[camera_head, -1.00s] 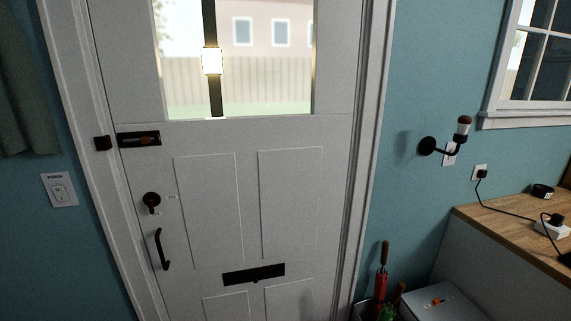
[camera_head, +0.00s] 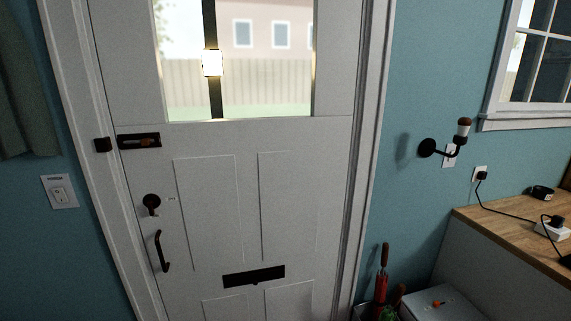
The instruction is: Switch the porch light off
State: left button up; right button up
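A white switch plate (camera_head: 60,192) with a small dark label along its top is on the blue wall at the left, beside the door frame. The label is too small to read surely now. A glowing lamp (camera_head: 212,63) shows through the door's window, on a dark vertical post outside. Neither of my grippers is in the head view.
A white panelled door (camera_head: 215,190) with a dark handle, bolt and letter slot fills the middle and looks shut. A green curtain (camera_head: 22,90) hangs at upper left. At right are a wall lamp (camera_head: 450,138), a wooden counter (camera_head: 500,222) and a stand holding umbrellas (camera_head: 380,290).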

aim_at(61, 196)
jog(key=u, duration=1.5)
